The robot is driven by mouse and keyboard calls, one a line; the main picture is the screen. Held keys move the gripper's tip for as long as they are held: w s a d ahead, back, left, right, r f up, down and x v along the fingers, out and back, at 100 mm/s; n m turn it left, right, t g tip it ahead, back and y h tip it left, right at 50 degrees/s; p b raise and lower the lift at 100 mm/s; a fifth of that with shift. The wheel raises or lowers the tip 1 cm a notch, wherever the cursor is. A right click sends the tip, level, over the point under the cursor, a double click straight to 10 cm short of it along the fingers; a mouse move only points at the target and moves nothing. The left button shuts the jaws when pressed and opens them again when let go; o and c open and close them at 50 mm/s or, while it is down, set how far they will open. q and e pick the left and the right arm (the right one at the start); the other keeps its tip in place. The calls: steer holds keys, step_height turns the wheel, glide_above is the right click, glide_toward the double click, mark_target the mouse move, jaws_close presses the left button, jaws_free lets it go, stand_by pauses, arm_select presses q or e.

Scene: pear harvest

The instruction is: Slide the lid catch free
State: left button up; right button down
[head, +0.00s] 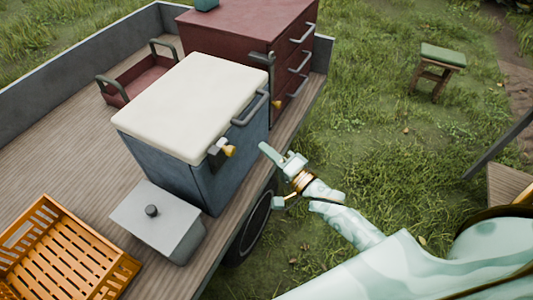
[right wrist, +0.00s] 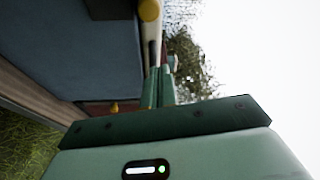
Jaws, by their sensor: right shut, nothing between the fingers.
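A blue-grey box (head: 190,175) with a cream lid (head: 195,100) stands on the trailer bed, and the lid is down. A dark catch with a yellow knob (head: 229,151) sits at the lid's near right corner. A yellow knob also shows at the top of the right wrist view (right wrist: 149,9). A grey handle (head: 250,108) runs along the lid's right side. My right gripper (head: 268,151) is shut and empty, to the right of the box and apart from the knob. Its green fingers show together in the right wrist view (right wrist: 158,88). My left gripper is not in view.
A lidded grey container (head: 160,222) stands close in front of the box, with an orange crate (head: 122,270) at the left. A red drawer chest (head: 235,25) and a red tray (head: 117,97) stand behind. Open grass lies right of the trailer, with a green-topped stool (head: 443,55).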

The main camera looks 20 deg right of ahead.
mark_target(232, 153)
steer(key=f+b+x, duration=0.1)
steer(key=x, duration=0.6)
steer(key=s+a, duration=0.2)
steer(key=a, duration=0.1)
steer(key=shift+s+f+b, duration=0.1)
steer(key=shift+b, duration=0.2)
steer(key=shift+s+a+p, duration=0.8)
steer(key=shift+s+a, duration=0.1)
steer(key=shift+a, duration=0.25)
steer(key=shift+s+a, duration=0.15)
